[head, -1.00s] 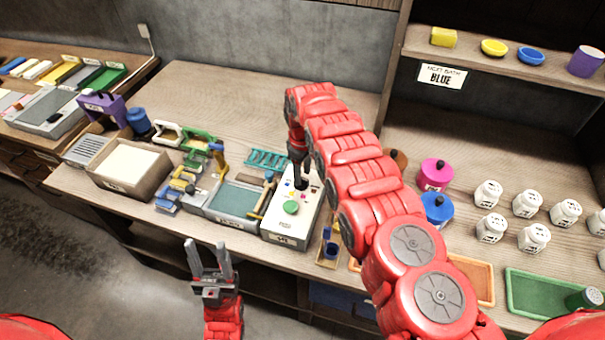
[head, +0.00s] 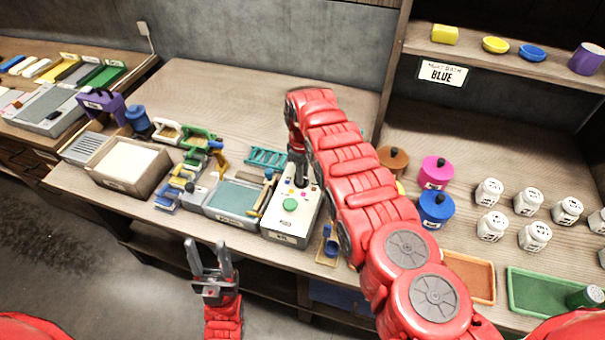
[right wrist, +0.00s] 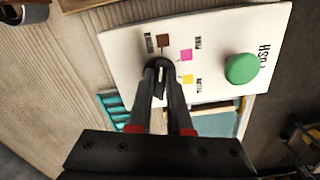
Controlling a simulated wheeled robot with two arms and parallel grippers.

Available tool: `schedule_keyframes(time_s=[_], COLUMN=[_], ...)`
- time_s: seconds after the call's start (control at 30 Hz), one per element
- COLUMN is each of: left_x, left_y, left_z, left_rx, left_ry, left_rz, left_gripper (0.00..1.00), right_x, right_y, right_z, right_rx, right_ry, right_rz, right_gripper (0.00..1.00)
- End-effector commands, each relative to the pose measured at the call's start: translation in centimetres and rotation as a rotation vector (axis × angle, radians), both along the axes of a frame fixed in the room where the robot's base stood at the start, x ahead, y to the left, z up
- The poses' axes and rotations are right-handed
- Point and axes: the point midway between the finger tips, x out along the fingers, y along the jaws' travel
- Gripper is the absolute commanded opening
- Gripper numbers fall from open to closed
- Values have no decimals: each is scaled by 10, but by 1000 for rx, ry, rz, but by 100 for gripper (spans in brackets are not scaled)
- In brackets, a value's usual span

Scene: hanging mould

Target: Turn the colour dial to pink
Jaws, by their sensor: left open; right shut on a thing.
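The white control box (head: 290,225) stands on the bench, with a round green button (right wrist: 242,68) on its top. Its black dial (right wrist: 157,63) lies between the fingertips of my right gripper (right wrist: 164,88), which is shut on it. My left gripper (head: 211,262) is open and empty, in front of the bench.
A teal tray (head: 236,197) and a teal rack (head: 266,158) stand close to the box. Pink (head: 436,170) and blue (head: 436,208) lidded pots and several white shakers stand to the right.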

Motion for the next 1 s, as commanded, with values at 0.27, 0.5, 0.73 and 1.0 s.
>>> schedule_keyframes(time_s=[0.27,0.5,0.73,1.0], left_x=[0,0,0,0], left_y=[0,0,0,0], left_z=[0,0,0,-5], left_rx=[0,0,0,0], left_ry=[0,0,0,0], left_rz=[0,0,0,0], left_gripper=[50,50,50,50], right_x=[0,0,0,-1], right_y=[0,0,1,2], right_z=[0,0,0,0], right_rx=[0,-1,0,0], right_ry=[0,1,-1,-1], right_rz=[-13,-108,-290,-531], right_gripper=[0,0,0,0])
